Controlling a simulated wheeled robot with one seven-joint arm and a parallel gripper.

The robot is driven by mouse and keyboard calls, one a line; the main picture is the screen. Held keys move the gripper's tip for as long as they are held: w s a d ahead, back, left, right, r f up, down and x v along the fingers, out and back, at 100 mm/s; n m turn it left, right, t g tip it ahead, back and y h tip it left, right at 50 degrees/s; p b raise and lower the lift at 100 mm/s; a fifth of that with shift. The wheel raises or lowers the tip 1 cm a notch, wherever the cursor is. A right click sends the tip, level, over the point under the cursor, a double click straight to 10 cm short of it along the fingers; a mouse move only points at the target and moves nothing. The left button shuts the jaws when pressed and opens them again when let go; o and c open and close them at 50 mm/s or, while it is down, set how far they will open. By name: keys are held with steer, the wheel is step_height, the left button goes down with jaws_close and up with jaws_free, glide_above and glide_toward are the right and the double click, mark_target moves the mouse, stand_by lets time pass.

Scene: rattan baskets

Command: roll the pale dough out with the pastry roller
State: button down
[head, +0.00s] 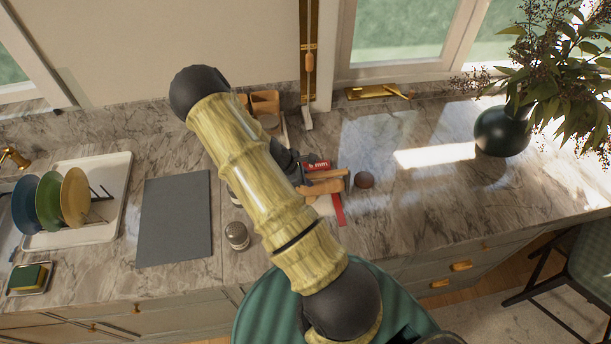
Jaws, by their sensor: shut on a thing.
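My gripper (304,175) is dark and mostly hidden behind my own arm, over the middle of the marble counter. It is shut on the wooden pastry roller (326,186), whose right part shows beside my arm. The pale dough (324,206) shows only as a small patch just below the roller in the picture; most of it is hidden by the roller and my arm. I cannot tell whether the roller touches the dough. A red strip marked in mm (317,166) lies above the roller, and another red strip (339,210) shows below it.
A jar (237,236) stands left of my arm, near a grey board (175,220) and a plate rack tray (118,190). A dark vase (501,132) stands right. The counter between ball and vase is clear.

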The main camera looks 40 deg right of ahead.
steer(key=shift+s+a+b, duration=0.3)
steer(key=shift+s+b, duration=0.05)
steer(key=shift+s, duration=0.25)
steer(key=shift+s+a+b, duration=0.3)
steer(key=shift+s, duration=0.3)
steer(key=shift+w+d+p, duration=0.3)
steer(key=shift+w, duration=0.35)
steer(key=shift+w+d+p, duration=0.25)
steer(key=shift+w+d, duration=0.05)
steer(key=shift+w, duration=0.3)
steer(key=shift+w+d+f, duration=0.1)
steer(key=shift+w+d, duration=0.2)
steer(key=shift+w, duration=0.3)
steer(key=shift+w+d, duration=0.3)
steer(key=shift+w, duration=0.25)
